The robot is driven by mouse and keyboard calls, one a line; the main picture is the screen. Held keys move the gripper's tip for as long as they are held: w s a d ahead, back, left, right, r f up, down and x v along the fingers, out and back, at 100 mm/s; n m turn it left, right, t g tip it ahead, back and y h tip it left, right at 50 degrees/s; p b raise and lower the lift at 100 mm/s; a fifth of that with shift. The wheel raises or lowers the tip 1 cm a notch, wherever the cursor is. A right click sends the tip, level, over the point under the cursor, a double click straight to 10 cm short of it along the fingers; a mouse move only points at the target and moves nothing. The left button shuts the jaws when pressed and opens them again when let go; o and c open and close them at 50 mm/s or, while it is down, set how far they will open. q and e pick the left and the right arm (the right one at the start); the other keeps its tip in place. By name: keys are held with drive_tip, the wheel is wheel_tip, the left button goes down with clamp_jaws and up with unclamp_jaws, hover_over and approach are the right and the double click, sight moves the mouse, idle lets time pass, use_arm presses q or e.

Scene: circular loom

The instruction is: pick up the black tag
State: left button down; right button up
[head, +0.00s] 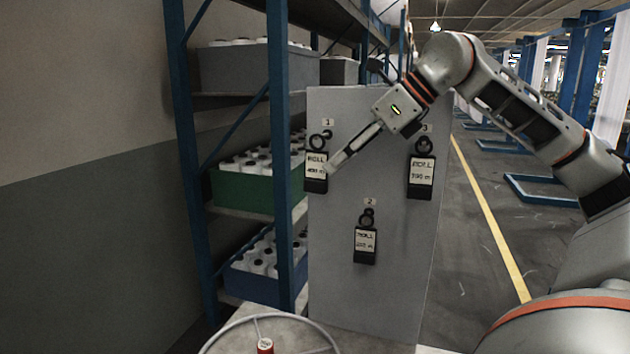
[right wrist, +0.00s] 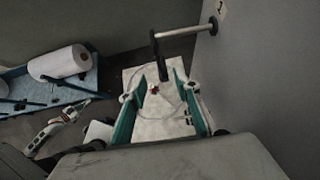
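Three black tags with white ROLL labels hang on a grey panel (head: 385,290). Tag 1 (head: 315,184) is upper left, tag 2 (head: 365,257) lower middle and tag 3 (head: 421,190) upper right. My right gripper (head: 336,164) is just right of tag 1, pointing at it. In the right wrist view its two teal-padded fingers (right wrist: 158,110) are spread. A dark tag (right wrist: 163,62) hangs from a peg just beyond and between the fingertips; contact is not visible. A pale jointed part (right wrist: 55,128) at lower left may be my left gripper; its fingers are unclear.
A blue-framed shelf (head: 281,150) with bins of white rolls stands left of the panel. A round wire ring with spokes (head: 260,318) sits low in front. An open aisle with a yellow floor line (head: 490,215) lies to the right.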

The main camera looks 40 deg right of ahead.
sight(320, 180)
drive_tip(key=x, duration=0.5)
drive_tip(key=shift+w+d+f, duration=0.1)
drive_tip(key=shift+d+f, duration=0.05)
drive_tip(key=shift+f, duration=0.05)
drive_tip(key=shift+w+a+f, duration=0.25)
drive_tip(key=shift+w+f, duration=0.15)
drive_tip(key=shift+w, duration=0.1)
clamp_jaws()
